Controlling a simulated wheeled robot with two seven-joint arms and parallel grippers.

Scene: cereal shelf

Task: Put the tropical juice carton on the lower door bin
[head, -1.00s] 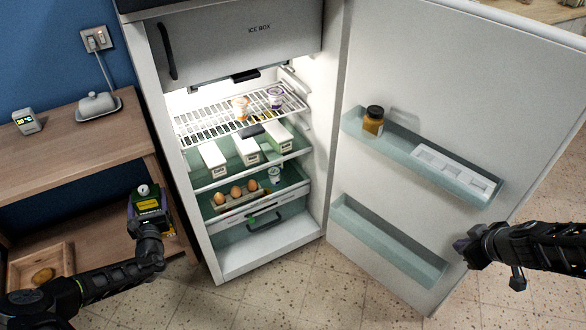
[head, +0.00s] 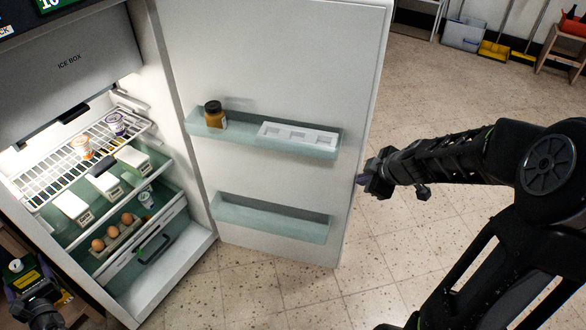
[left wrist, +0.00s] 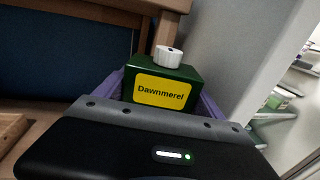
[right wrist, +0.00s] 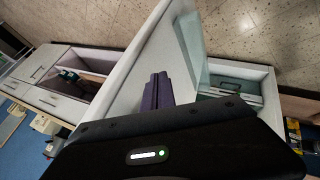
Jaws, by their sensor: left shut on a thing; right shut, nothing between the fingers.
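A green carton with a yellow "Dawnmerel" label and white cap (left wrist: 165,82) is between the purple fingers of my left gripper (left wrist: 165,100), which is shut on it. Both show at the lower left of the head view, the carton (head: 20,270) upright or nearly so beside the fridge. No flavour name is readable. The lower door bin (head: 270,220) on the open fridge door is empty. My right gripper (head: 366,182) is shut and empty by the door's outer edge; its closed purple fingers (right wrist: 157,92) show in the right wrist view. Contact with the door is unclear.
The upper door bin (head: 235,140) holds a brown jar (head: 214,115) and a white tray (head: 298,135). The fridge shelves hold white boxes, cups and eggs (head: 112,232). A wooden side table stands left of the fridge. The floor (head: 275,290) before the door is clear.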

